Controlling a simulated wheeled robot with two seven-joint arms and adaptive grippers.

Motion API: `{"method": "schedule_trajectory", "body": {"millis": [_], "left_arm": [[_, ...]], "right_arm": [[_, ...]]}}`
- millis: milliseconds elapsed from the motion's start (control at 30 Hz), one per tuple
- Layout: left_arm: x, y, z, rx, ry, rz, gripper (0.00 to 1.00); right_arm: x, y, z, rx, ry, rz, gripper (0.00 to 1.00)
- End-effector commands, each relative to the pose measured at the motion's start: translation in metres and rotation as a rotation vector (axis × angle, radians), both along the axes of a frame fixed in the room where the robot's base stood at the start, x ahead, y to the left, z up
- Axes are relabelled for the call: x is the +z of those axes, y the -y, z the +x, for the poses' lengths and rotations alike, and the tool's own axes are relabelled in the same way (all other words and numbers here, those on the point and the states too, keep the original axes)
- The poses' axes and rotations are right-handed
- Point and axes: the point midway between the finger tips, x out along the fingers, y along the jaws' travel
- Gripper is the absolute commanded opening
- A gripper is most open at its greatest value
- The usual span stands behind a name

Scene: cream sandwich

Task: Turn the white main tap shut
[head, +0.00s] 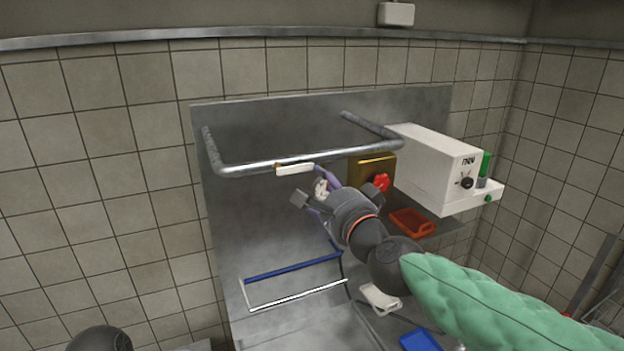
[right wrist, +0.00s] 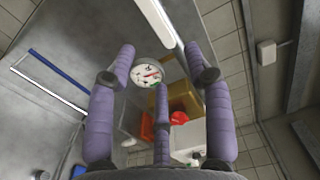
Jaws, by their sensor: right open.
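The white lever of the main tap (head: 295,168) lies along the front of the grey pipe (head: 255,167) near its middle, nearly level in the head view. In the right wrist view the white lever (right wrist: 153,17) runs from the top edge down to between the fingertips. My right gripper (head: 318,186), with purple fingers, is just below and right of the lever. In the right wrist view my right gripper (right wrist: 159,55) is open, its fingers spread and holding nothing. The lever's near end is close to the right finger; I cannot tell whether they touch. My left gripper is not in view.
A round gauge (right wrist: 147,74) sits behind the fingers. A gold box (head: 358,167) with a red knob (head: 381,182) and a white machine (head: 435,160) stand to the right. An orange tray (head: 412,222) lies below them. Blue and white rails (head: 292,268) are lower left.

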Motion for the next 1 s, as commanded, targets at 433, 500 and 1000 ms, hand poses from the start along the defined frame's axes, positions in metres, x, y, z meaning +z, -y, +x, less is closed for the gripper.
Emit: {"method": "schedule_trajectory", "body": {"millis": [433, 500, 1000], "left_arm": [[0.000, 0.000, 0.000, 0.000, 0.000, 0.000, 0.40], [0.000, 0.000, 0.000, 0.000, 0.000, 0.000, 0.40], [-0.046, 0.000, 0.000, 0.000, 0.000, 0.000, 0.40]], "right_arm": [[0.000, 0.009, -0.026, 0.000, 0.000, -0.001, 0.52], [0.000, 0.009, -0.026, 0.000, 0.000, -0.001, 0.52], [-0.171, 0.002, 0.017, 0.003, -0.153, -0.245, 0.52]]}}
